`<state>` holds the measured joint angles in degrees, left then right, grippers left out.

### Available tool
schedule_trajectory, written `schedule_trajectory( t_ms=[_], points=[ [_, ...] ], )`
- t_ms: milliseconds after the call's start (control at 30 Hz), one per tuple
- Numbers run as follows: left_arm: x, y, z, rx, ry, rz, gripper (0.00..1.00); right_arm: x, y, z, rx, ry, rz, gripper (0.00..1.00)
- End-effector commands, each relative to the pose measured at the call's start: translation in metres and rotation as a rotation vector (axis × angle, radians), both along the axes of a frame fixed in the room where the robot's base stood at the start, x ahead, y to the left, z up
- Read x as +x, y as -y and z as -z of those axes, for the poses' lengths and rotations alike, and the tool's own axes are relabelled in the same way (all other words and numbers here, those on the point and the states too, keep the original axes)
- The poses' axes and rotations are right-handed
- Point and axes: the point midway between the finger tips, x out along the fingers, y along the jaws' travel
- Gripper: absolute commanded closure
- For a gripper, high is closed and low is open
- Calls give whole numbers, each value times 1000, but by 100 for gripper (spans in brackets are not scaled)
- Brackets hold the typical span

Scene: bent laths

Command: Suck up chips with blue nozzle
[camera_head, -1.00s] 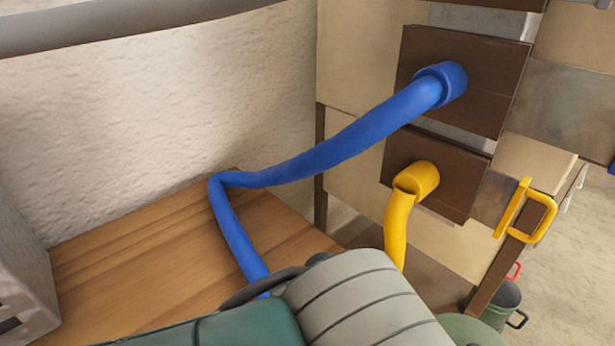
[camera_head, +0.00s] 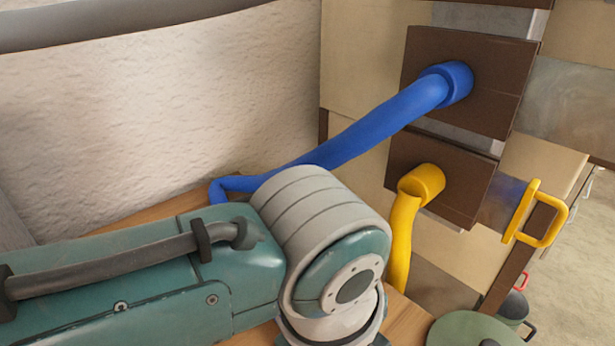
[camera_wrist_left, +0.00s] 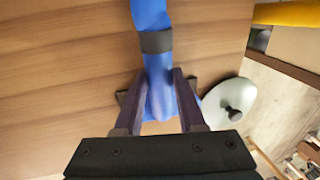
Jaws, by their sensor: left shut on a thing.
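The blue hose (camera_head: 355,135) runs from a port on a dark brown panel (camera_head: 495,50) down to a bend above the wooden surface. My left arm hides its lower end in the head view. In the left wrist view the hose (camera_wrist_left: 150,12) comes in from the top, with a dark band around it. Below the band, my left gripper (camera_wrist_left: 161,85) is shut on the blue nozzle (camera_wrist_left: 159,98), one finger on each side. My right gripper is not in view. No chips can be made out.
A yellow hose (camera_head: 403,230) hangs from the lower panel, right of my arm. A yellow handle (camera_head: 545,220) sticks out at the right. A grey-green lid with a black knob (camera_wrist_left: 230,100) lies beside the wooden surface (camera_wrist_left: 60,70). A rough pale wall (camera_head: 150,110) stands behind.

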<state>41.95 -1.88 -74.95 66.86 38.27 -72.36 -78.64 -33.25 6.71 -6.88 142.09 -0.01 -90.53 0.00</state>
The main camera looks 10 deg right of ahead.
Motion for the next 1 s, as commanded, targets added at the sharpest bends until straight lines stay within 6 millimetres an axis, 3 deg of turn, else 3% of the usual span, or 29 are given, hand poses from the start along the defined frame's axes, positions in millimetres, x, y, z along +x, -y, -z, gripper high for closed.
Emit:
schedule_trajectory(
  t_ms=[700, 1000],
  points=[
    [43, -31, 5, 1, 1, -1, 100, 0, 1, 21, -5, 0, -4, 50],
    [47, -36, 5, 4, -1, -1, 100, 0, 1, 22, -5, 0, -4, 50]
  ],
)
